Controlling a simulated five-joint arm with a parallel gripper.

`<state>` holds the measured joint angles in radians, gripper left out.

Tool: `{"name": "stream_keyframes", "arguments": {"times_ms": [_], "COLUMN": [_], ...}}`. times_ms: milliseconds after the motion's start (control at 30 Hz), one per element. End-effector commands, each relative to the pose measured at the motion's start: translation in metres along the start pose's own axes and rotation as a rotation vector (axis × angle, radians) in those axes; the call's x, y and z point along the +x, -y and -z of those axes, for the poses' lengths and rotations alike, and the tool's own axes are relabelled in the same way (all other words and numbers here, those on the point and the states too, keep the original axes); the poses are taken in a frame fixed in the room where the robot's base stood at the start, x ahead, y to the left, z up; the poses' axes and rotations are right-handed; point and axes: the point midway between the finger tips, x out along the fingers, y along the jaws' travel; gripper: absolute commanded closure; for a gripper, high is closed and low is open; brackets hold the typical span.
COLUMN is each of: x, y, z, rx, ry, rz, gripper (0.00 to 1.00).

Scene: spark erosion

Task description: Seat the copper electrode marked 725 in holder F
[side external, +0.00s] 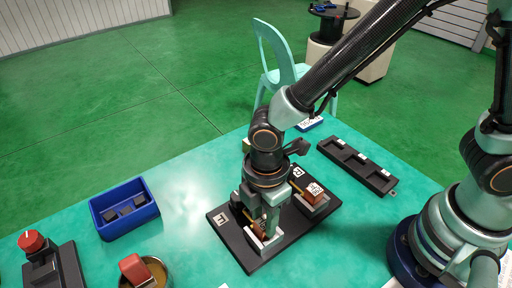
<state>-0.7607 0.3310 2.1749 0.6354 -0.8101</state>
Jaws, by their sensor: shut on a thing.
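My gripper (268,222) points down over the left half of a black board (248,262). It is shut on a brown copper electrode (261,231), mostly hidden by the fingers. The electrode is down at a pale-edged holder (266,246); I cannot tell whether it is fully seated. A white label (222,218) beside this holder seems to read F. Another copper electrode (316,195) with a white marked tag stands in the right holder, by a second letter label (298,172). Its number is too small to read surely. The held electrode's number is hidden.
A blue bin (124,226) with dark pieces stands left. A dark slotted rack (357,166) lies back right. Teal table (185,210) is clear between bin and board.

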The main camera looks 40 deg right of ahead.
Motion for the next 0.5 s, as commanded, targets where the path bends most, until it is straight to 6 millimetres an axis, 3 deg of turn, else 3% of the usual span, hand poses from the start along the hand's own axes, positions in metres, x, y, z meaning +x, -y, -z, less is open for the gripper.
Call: {"name": "stream_keyframes", "arguments": {"times_ms": [233,267,333,367,500], "x": [0.0031,0.0033,0.0030,0.0030,0.0030], "y": [-0.0003,-0.0004,-0.0004,-0.0003,-0.0002], "z": [0.0003,0.0003,0.0003,0.0003,0.0002], "rx": [0.000,0.000,0.000,0.000,0.000], "ry": [-0.001,-0.001,-0.001,-0.001,-0.001], "rz": [-0.001,-0.001,-0.001,-0.001,-0.001], "gripper": [1.00,0.59,0.32,0.28,0.28]}}
